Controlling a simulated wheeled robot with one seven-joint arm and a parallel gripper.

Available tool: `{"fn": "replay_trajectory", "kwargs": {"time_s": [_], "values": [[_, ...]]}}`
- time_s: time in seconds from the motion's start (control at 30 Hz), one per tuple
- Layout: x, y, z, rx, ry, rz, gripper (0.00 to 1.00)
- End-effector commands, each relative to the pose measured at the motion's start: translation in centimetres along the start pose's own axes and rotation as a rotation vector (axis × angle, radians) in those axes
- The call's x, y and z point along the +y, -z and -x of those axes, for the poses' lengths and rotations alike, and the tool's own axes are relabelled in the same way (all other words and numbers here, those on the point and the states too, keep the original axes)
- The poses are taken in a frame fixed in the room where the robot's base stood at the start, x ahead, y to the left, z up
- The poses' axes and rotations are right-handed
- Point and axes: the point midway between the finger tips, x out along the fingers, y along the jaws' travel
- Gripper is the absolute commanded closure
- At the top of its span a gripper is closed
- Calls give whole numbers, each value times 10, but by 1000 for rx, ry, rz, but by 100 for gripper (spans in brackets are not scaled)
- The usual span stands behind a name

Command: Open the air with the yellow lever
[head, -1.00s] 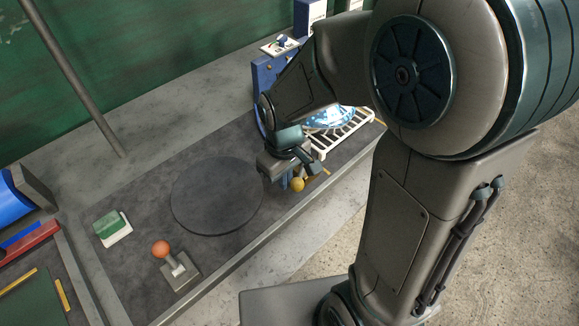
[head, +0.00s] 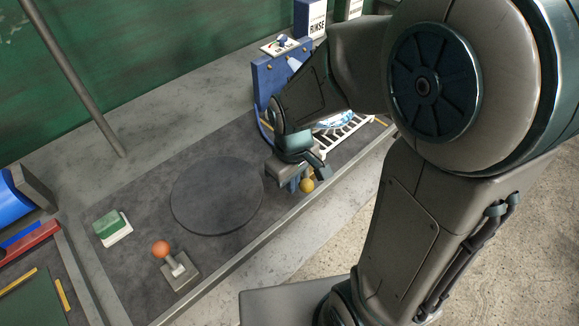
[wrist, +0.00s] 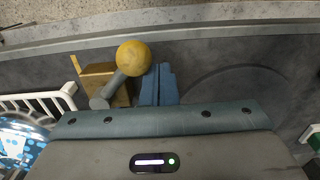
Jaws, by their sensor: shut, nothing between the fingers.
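The yellow lever has a yellow ball knob (head: 307,185), seen at the near edge of the dark worktop in the head view. In the wrist view the knob (wrist: 133,57) sits on a grey stem that leans from a pivot beside a brass-coloured block (wrist: 98,80). My gripper (wrist: 158,84) is shut and empty, with its blue fingers right beside the knob, on its right in the wrist view. They look in contact, but I cannot be certain. In the head view my gripper (head: 296,183) is just left of the knob, and the lever's base is hidden.
A white rack (head: 345,135) with a blue-patterned dish stands behind the gripper, near a blue panel (head: 268,80). A dark round disc (head: 216,196) lies to the left. An orange-knobbed lever (head: 161,248) and a green sponge (head: 110,224) are further left.

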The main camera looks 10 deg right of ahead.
Motion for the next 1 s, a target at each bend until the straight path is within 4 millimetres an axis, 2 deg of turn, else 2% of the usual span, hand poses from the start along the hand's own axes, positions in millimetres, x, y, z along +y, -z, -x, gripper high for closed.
{"fn": "replay_trajectory", "kwargs": {"time_s": [1.0], "values": [[10, -17, 0, 0, 0, -2, 100]]}}
